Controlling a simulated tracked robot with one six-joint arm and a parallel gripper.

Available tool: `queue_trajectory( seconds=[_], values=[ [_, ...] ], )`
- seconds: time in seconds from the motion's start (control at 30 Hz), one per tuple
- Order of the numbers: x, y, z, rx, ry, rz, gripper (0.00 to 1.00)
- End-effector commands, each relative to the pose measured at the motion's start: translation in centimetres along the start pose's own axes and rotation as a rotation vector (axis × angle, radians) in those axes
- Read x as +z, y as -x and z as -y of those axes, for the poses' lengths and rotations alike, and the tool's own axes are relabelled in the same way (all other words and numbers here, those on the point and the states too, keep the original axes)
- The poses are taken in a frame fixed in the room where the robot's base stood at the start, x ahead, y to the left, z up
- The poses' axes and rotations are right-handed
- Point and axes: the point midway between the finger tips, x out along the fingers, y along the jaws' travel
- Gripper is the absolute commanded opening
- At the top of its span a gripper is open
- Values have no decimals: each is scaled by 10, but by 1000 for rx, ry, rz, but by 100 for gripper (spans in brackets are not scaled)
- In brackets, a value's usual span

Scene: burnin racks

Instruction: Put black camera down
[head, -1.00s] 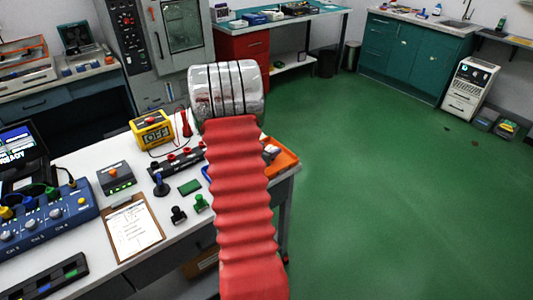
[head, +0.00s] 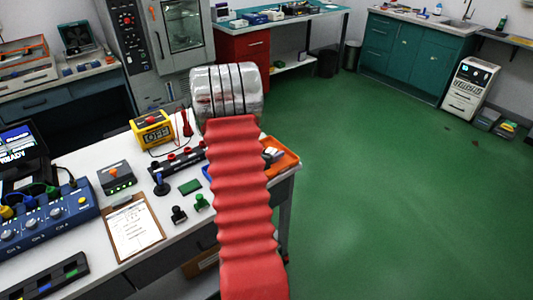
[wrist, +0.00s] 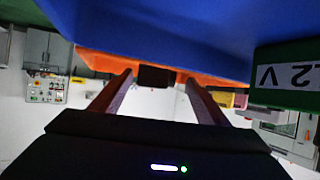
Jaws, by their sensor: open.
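My gripper (wrist: 158,80) is open in the wrist view, its two dark fingers set apart. A small dark block (wrist: 157,76) shows between the fingertips, in front of an orange edge; it may be the black camera, and I cannot tell if it touches a finger. In the head view my gripper is hidden behind my silver and red arm cover. A small black piece (head: 179,214) stands on the white bench (head: 190,240), beside a similar green piece (head: 202,202); I cannot tell whether it is a camera.
An orange tray (head: 287,161) sits at the bench's right edge, partly behind my arm. A yellow multimeter (head: 152,130), a clipboard (head: 134,228) and a blue console (head: 45,219) crowd the bench. Large blue (wrist: 180,25) and green (wrist: 290,75) surfaces fill the upper wrist view.

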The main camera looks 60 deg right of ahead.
Motion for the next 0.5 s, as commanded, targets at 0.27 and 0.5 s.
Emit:
queue_trajectory(
  seconds=[0.27,0.5],
  values=[
    [-2,15,1,-2,0,0,68],
    [-2,51,1,-3,0,0,68]
  ],
)
